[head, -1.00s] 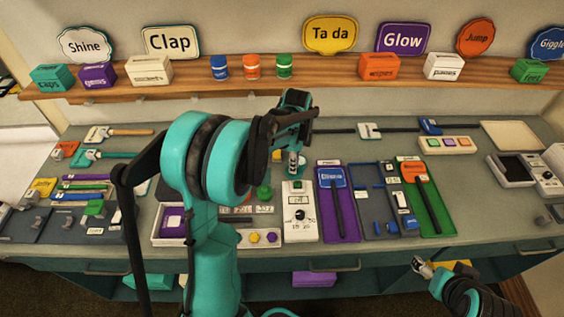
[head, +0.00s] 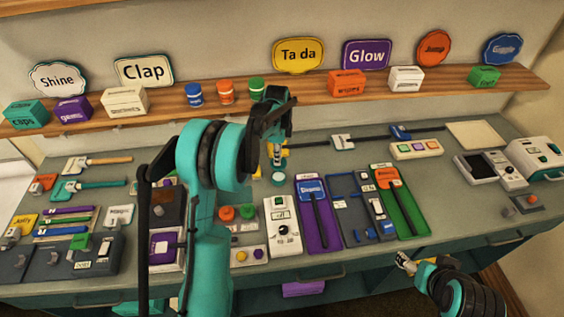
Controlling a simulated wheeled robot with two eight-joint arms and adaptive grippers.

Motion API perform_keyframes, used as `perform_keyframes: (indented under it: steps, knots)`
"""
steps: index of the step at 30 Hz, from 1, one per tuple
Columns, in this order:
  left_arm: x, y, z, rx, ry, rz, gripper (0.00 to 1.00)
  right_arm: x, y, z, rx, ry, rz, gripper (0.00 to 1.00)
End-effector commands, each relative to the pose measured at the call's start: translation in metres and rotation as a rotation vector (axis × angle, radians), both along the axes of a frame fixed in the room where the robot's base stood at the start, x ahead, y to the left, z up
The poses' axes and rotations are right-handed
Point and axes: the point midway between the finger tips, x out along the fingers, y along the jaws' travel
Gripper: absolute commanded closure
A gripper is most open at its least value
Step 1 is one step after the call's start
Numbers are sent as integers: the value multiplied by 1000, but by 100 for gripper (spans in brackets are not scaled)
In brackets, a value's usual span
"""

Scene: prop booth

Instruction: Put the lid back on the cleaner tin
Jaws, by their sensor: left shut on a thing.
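A small round teal tin (head: 278,179) with a pale rim, which looks like the cleaner tin, stands on the bench near the middle in the head view. My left gripper (head: 277,158) points down just above and behind it in the picture. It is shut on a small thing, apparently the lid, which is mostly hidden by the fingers. I cannot make out the gap between it and the tin. My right gripper (head: 404,261) is low at the bench's front edge, far from the tin; its finger opening is too small to judge.
A white dial box (head: 283,228), a purple tray (head: 318,232) and a green tray (head: 401,204) lie in front and to the right of the tin. A wooden shelf (head: 320,104) with boxes and tubs runs behind. My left arm hides part of the bench.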

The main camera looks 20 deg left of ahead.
Motion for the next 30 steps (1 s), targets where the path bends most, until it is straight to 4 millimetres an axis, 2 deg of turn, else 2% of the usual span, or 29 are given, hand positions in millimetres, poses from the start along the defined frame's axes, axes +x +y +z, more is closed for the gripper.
perform_keyframes:
  steps: [8,21,30]
  knots:
    - [0,0,-18,0,0,0,100,0,0,-12,0,0,0,27]
    - [0,0,-60,0,0,0,100,0,0,-39,0,0,0,27]
    - [0,0,-64,0,0,0,100,0,0,-41,0,0,0,27]
